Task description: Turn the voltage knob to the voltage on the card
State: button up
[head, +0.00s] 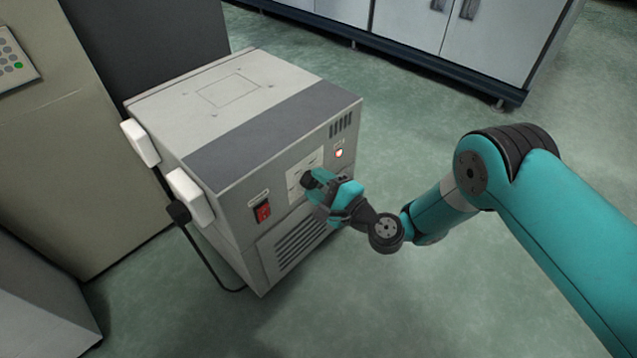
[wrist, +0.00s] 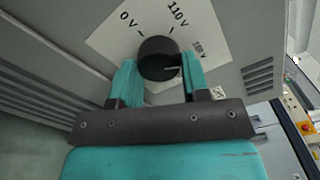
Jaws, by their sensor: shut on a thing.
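The voltage knob (wrist: 158,55) is a round black knob on a white dial plate (wrist: 105,42) on the machine's front. The plate reads 0 V, 110 V and a third, partly hidden label at the right that I cannot read for sure. A pale line on the knob points right in the wrist view, toward the right finger, below the third label. My gripper (wrist: 159,64) is shut on the knob, one teal finger on each side. In the head view my gripper (head: 316,186) covers most of the knob and part of the plate (head: 297,172). I see no voltage card.
The grey machine (head: 230,90) has a red rocker switch (head: 263,211), a lit indicator (head: 339,153) and vent slots. A black cable (head: 205,252) hangs at its left side. Cabinets (head: 440,25) stand behind. The green floor at its right is clear apart from my arm.

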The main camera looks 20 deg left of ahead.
jog(key=shift+w+m, duration=0.1)
jog(key=shift+m, duration=0.4)
jog(key=o, duration=0.9)
jog(key=shift+d+r+p, duration=0.1)
jog(key=shift+p, duration=0.3)
